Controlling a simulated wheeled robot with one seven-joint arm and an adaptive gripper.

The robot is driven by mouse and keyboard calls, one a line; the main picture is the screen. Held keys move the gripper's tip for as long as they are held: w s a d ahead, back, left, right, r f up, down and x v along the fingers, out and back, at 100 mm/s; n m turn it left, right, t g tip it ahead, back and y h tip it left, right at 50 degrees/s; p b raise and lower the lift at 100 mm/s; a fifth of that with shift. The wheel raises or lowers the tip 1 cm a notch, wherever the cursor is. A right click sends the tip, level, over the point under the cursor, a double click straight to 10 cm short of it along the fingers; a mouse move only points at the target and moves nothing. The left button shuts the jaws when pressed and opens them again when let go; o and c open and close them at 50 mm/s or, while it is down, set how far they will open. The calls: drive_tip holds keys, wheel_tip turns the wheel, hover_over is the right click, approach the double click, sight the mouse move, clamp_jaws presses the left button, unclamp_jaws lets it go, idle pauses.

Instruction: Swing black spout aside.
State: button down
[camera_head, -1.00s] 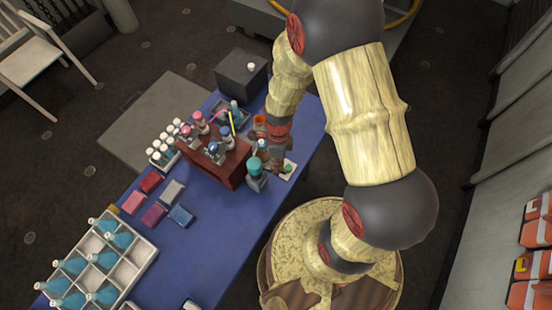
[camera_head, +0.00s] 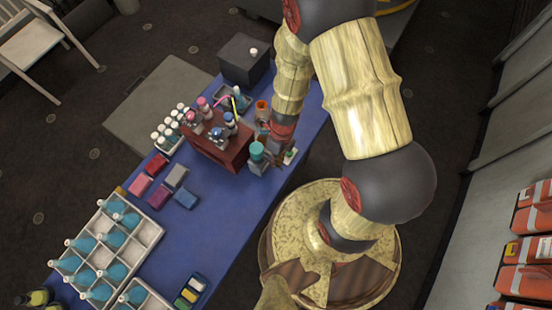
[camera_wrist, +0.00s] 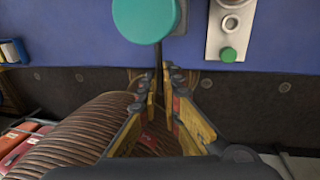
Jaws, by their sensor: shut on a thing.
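A bottle with a wide teal cap (camera_head: 257,150) stands near the right edge of the blue table; its teal cap (camera_wrist: 146,18) fills the top of the wrist view. The thin black spout (camera_wrist: 158,56) comes down from under the cap in the wrist view. My gripper (camera_wrist: 161,82) is at the spout's lower end, its yellow fingers closed together on it. The exact contact is partly hidden between the fingertips. In the head view my gripper is beside the bottle, and the spout is too small to make out.
A grey plate with a green button (camera_wrist: 228,55) lies close to the right of the spout. A dark red rack (camera_head: 222,150) with bottles stands left of the teal-capped bottle. White trays (camera_head: 152,232) and coloured boxes lie along the blue table (camera_head: 215,225). Dark floor lies beyond its edge.

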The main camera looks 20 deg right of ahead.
drive_tip(key=c, duration=2.2)
unclamp_jaws()
drive_tip(key=shift+a, duration=0.1)
drive_tip(key=shift+c, duration=0.2)
wheel_tip(320, 180, up, 12)
drive_tip(key=w+d, duration=0.1)
drive_tip(key=d, duration=0.1)
drive_tip(key=shift+w, duration=0.15)
drive_tip(key=shift+f, duration=0.15)
